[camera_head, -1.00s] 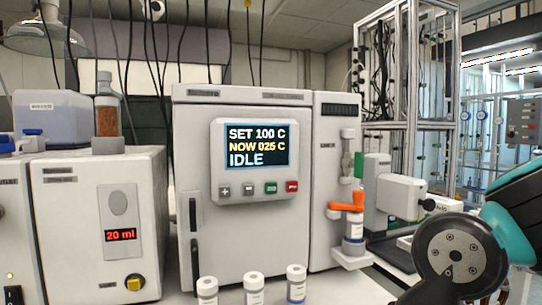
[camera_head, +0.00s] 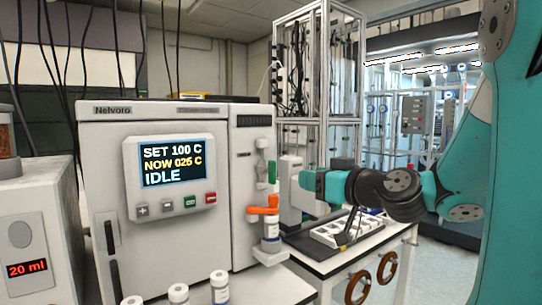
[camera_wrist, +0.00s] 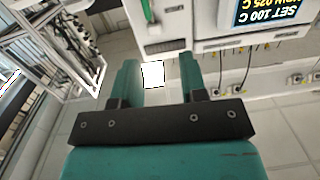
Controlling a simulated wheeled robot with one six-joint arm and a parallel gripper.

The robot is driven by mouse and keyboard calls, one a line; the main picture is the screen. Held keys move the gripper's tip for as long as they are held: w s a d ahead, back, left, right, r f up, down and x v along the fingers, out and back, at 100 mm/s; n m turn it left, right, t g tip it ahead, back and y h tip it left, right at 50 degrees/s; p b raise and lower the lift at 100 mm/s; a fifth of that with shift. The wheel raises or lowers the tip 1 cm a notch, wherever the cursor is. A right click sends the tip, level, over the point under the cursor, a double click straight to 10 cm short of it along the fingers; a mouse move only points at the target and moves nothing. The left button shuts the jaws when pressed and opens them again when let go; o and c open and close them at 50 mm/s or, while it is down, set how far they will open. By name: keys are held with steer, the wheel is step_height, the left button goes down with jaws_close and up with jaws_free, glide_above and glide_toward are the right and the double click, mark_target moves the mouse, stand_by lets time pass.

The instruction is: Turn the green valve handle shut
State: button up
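The green valve handle (camera_head: 272,172) stands upright on the right side of the white reactor (camera_head: 110,235), above an orange handle (camera_head: 263,211). A white-labelled vial (camera_head: 271,230) sits below the orange handle. In the head view, the teal end of my arm is to the right of the green handle, with a gap in the picture between them. In the wrist view my gripper (camera_wrist: 158,62) is open, its two teal fingers apart. A bright white square shows between them; I cannot tell what it is.
Several capped vials (camera_head: 219,287) stand in front of the reactor. A white bench (camera_head: 335,266) with a tray is below my arm. A metal frame rack (camera_head: 318,80) stands behind. Open floor lies to the right.

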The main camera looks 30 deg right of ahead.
steer(key=d+h, duration=0.1)
steer(key=d, duration=0.1)
steer(key=p, duration=1.1)
glide_toward(275, 163)
steer(key=shift+w+a+f+p, duration=0.1)
steer(key=shift+w+p, duration=1.8)
steer(key=shift+w, duration=0.9)
steer(key=shift+w+a+p, duration=0.1)
steer(key=shift+w+p, duration=1.75)
steer(key=shift+w, duration=1)
jaws_close()
